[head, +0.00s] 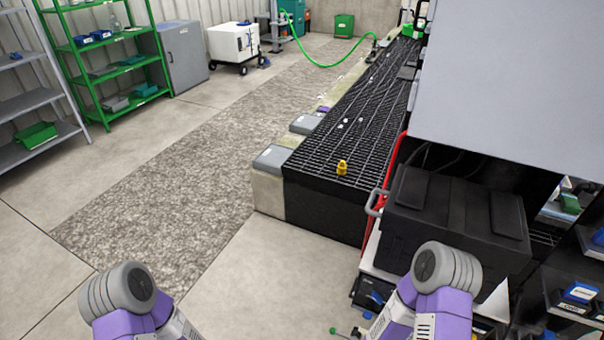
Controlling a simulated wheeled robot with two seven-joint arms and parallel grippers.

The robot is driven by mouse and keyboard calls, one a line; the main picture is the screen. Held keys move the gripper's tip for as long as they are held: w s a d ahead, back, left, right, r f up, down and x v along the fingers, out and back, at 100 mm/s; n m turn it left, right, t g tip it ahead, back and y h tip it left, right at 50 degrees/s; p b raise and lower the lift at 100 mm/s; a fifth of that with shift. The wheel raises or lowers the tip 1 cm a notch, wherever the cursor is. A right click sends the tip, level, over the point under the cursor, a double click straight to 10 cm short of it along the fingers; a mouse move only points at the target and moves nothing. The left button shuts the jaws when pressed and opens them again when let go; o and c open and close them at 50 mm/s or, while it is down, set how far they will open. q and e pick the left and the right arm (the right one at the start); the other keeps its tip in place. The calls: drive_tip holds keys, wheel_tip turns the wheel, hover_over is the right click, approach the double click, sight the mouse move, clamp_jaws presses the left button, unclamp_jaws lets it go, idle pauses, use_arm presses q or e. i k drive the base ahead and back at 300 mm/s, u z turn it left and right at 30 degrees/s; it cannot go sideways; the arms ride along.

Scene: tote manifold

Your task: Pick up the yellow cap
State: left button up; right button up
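The small yellow cap (341,167) stands on the near end of a black grated platform (330,205), close to its front edge. It is in plain sight with nothing on top of it. Both of my arms come in at the bottom of the head view, one at lower left and one at lower right. Only purple and grey arm links show. Neither gripper is in view, and nothing of mine touches the cap.
A black box (445,225) on a cart with a grey handle stands right of the platform. A large grey panel (510,80) overhangs at upper right. Small white pieces lie farther along the grating. Green shelves (105,70) stand at far left. The floor left of the platform is clear.

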sight(342, 166)
drive_tip(key=u, duration=1.1)
drive_tip(key=i, duration=0.3)
drive_tip(key=z, duration=0.75)
drive_tip(key=i, duration=2.35)
drive_tip(key=z, duration=1.4)
drive_tip(key=i, duration=1)
drive_tip(key=z, duration=0.55)
